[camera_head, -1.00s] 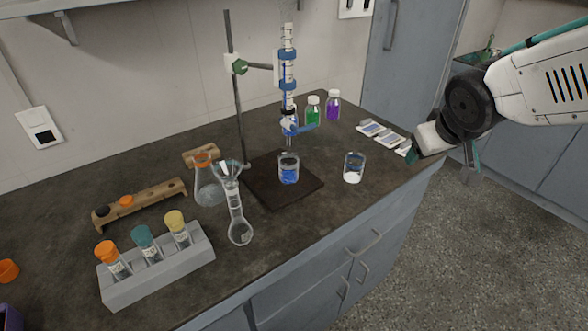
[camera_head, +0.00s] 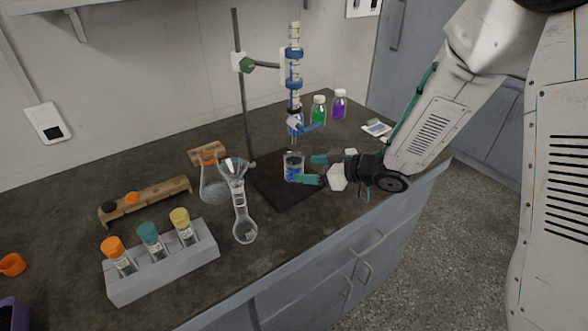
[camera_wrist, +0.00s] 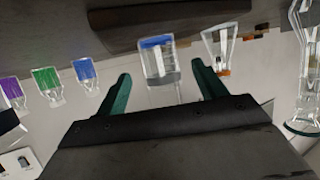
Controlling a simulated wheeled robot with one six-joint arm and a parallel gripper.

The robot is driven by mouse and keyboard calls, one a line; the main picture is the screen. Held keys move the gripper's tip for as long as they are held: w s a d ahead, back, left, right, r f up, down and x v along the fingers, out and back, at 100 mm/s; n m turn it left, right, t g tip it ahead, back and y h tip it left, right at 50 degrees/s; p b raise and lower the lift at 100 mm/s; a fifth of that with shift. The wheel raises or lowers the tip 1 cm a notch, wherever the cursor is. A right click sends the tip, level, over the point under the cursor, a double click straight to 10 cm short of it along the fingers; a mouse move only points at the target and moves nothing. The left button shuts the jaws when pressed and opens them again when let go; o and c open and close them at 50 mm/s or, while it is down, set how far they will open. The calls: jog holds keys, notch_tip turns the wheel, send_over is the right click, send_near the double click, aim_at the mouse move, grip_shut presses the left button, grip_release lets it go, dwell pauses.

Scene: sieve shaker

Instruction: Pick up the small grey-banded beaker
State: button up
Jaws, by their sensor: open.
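A small clear beaker (camera_head: 293,163) with blue liquid and a greyish band stands on the dark stand base, below the burette. My gripper (camera_head: 312,171) is open beside it on its right, with teal fingers pointing at it. In the wrist view the beaker (camera_wrist: 158,62) appears upside down, between and just beyond the spread fingers (camera_wrist: 160,72). The gripper is empty, and I cannot tell whether a finger touches the glass. The second beaker, with white contents, is mostly or wholly hidden by my arm in the head view.
The burette (camera_head: 294,70) on its stand rod (camera_head: 243,110) rises close behind the beaker. A flask with a funnel (camera_head: 242,215) and an Erlenmeyer flask (camera_head: 212,188) stand to the left. A tube rack (camera_head: 165,272) is at front left. Green (camera_head: 318,110) and purple (camera_head: 340,104) bottles stand behind.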

aim_at(302, 168)
jog(key=x, duration=0.5)
jog(key=shift+w+f, duration=0.1)
jog(key=c, duration=1.1)
